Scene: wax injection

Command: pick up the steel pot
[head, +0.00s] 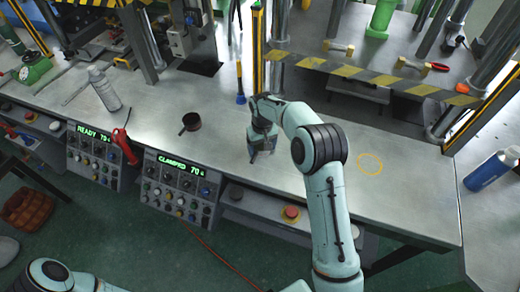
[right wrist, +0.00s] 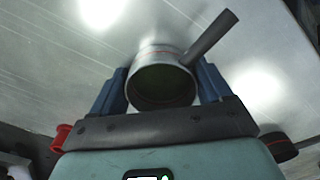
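In the right wrist view the steel pot (right wrist: 162,80) sits between the two fingers of my right gripper (right wrist: 163,85), its round opening toward the camera. Its dark handle sticks out to the upper right. Both fingers lie close against the pot's sides with no clear gap, so the gripper appears shut on it. In the head view my right gripper (head: 260,145) is low over the middle of the bench. It mostly hides the steel pot there, so I cannot tell whether the pot is off the bench. My left gripper is not in view.
A small dark pot (head: 190,122) stands on the bench (head: 150,115) left of the gripper. Control panels (head: 180,186) line the front edge. A striped barrier (head: 370,77) runs behind. The bench around the yellow ring (head: 369,163) is clear.

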